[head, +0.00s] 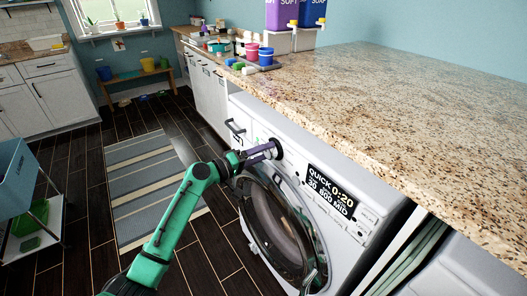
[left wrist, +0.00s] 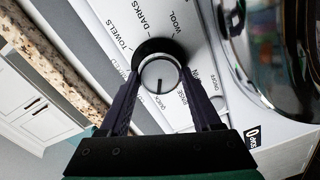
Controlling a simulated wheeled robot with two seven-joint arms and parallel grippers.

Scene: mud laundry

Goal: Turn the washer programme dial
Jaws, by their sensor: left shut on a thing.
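The washer (head: 345,225) stands under the granite counter, its round glass door (head: 275,228) at the front. The programme dial (left wrist: 160,75) is a silver-faced knob with a dark rim; its dark mark points toward the QUICK label in the left wrist view. Labels TOWELS, DARKS and WOOL also show around it. My left gripper (head: 268,150) is shut on the dial, one dark finger on each side. In the head view the gripper mostly hides the dial. The washer display (head: 330,192) reads QUICK 0:20, 30 800 MID. My right gripper is not in view.
The granite counter (head: 400,95) overhangs just above the washer panel. Detergent dispensers (head: 290,38) and coloured cups stand on it farther back. A striped rug (head: 150,190) lies on the dark floor. A blue bin (head: 15,175) on a cart stands at the left.

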